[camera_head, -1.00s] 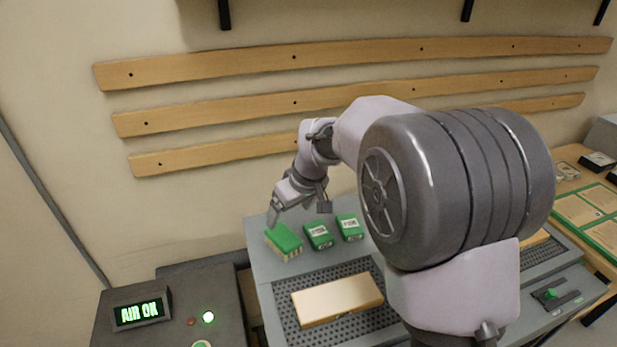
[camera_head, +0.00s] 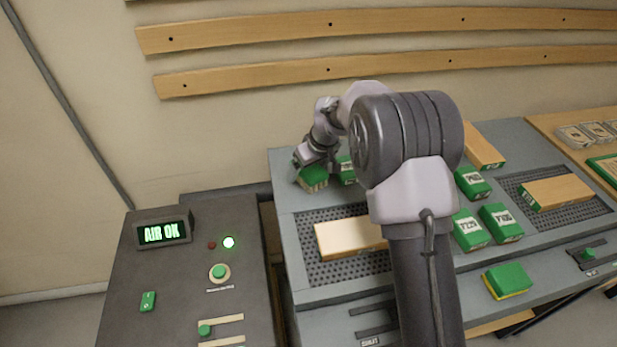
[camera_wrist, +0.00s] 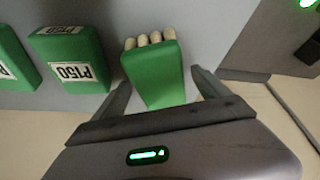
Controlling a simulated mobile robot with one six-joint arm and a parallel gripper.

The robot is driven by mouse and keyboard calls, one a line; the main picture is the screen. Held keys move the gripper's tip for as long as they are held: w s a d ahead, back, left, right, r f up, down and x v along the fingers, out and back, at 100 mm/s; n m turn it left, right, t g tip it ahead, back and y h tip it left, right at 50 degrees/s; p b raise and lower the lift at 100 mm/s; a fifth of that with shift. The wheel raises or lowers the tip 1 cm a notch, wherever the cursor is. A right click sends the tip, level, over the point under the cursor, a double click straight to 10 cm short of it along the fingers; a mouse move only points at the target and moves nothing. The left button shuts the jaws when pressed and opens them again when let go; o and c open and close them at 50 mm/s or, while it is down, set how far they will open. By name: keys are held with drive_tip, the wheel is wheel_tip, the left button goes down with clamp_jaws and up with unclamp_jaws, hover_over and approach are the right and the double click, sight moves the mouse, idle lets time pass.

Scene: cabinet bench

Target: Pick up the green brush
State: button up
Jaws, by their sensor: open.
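The green brush (camera_head: 313,181) has a green back and pale bristles. It lies at the back left of the grey bench, at the left end of a row of green blocks. My gripper (camera_head: 316,170) is over it, and partly hides it. The gripper is open. I cannot tell whether a finger touches the brush.
Green blocks labelled P150 (camera_wrist: 75,60) lie just left of the brush in the wrist view. A wooden block (camera_head: 345,238) lies on the perforated plate in front. A dark control box with a lit display (camera_head: 163,232) stands at the left. The wall is close behind.

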sight(310, 169)
drive_tip(key=shift+r, duration=0.1)
drive_tip(key=shift+f, duration=0.25)
idle(0.3)
drive_tip(key=c, duration=1.7)
drive_tip(key=shift+r+p, duration=0.35)
drive_tip(key=shift+r, duration=0.3)
drive_tip(key=shift+c, duration=0.2)
drive_tip(key=p+v, duration=0.1)
drive_tip(key=v, duration=0.2)
drive_tip(key=shift+a+r+p, duration=0.15)
drive_tip(key=shift+p, duration=0.2)
drive_tip(key=s+d, duration=0.2)
drive_tip(key=s, duration=0.5)
drive_tip(key=s+d+r, duration=0.1)
drive_tip(key=s+d, duration=0.2)
drive_tip(key=s, duration=0.4)
drive_tip(key=shift+s+d, duration=0.1)
